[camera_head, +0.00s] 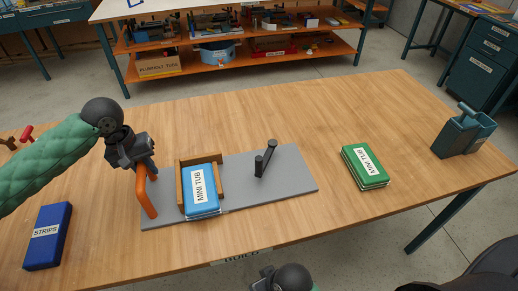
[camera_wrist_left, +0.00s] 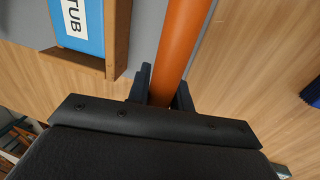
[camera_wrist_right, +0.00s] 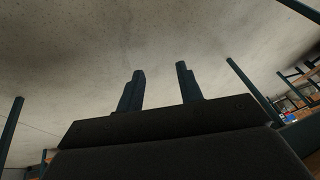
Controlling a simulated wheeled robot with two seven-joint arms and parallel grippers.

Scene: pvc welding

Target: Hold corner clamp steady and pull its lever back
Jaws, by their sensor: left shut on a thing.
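The corner clamp is a grey plate (camera_head: 270,185) with a wooden corner fence (camera_head: 181,183), an upright orange handle (camera_head: 148,198) at its left end and a dark lever (camera_head: 264,160) standing near its middle. A blue box labelled MINI TUB (camera_head: 201,190) sits against the fence. My left gripper (camera_head: 146,169) is shut on the orange handle near its top; the left wrist view shows the orange bar (camera_wrist_left: 182,45) between the fingers. My right gripper (camera_wrist_right: 158,85) is open and empty, low in front of the table, away from the clamp. Its fingers are apart over bare floor.
A blue STRIPS box (camera_head: 48,236) lies at the front left. A green MINI TUB box (camera_head: 364,167) lies right of the plate, and a teal holder (camera_head: 462,132) stands at the right end. The table between plate and green box is clear.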

